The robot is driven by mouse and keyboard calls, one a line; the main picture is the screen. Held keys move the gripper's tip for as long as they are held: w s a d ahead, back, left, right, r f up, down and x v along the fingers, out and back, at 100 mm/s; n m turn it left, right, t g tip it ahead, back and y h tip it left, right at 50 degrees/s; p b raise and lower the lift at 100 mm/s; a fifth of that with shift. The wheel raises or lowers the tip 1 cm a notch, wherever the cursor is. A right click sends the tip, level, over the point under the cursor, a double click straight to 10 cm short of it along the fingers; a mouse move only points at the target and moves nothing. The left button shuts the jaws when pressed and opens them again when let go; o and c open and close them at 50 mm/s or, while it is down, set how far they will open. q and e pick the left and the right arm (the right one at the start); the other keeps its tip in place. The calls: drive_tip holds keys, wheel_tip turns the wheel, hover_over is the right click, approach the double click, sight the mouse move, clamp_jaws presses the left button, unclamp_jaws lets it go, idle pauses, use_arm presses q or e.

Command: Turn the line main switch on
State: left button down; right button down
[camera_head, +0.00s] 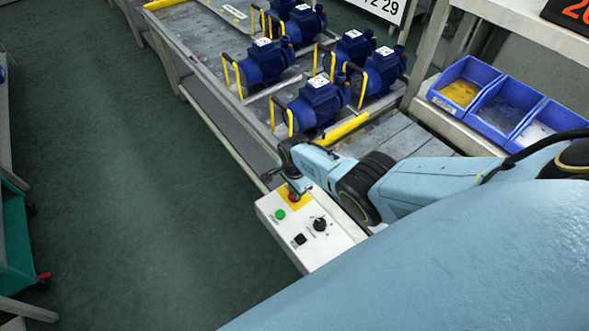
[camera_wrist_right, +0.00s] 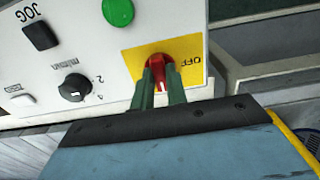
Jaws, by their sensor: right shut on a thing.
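The line main switch (camera_wrist_right: 159,64) is a red rotary handle on a yellow plate (camera_wrist_right: 189,60) marked OFF, at a corner of the white control box (camera_head: 318,246). In the head view the switch (camera_head: 293,197) is partly covered by my right gripper (camera_head: 291,188). In the right wrist view my right gripper (camera_wrist_right: 160,85) is shut on the red handle, with a green finger on each side of it. A light pointer mark shows on the handle. My left gripper is not in view.
The box also carries a green button (camera_head: 280,214), a black dial (camera_head: 320,225) and a black JOG button (camera_head: 299,239). Several blue pumps (camera_head: 318,103) stand on the line behind. Blue bins (camera_head: 503,104) sit at the right. Green floor at the left is clear.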

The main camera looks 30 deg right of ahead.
idle(0.4)
drive_tip(key=c, duration=1.4)
unclamp_jaws()
drive_tip(key=shift+r+p, duration=0.35)
drive_tip(key=shift+r, duration=0.15)
wheel_tip(320, 180, up, 5)
drive_tip(key=p, duration=0.2)
drive_tip(key=shift+p, duration=0.35)
drive_tip(key=shift+r, duration=0.4)
wheel_tip(320, 180, up, 7)
drive_tip(key=shift+f, duration=0.2)
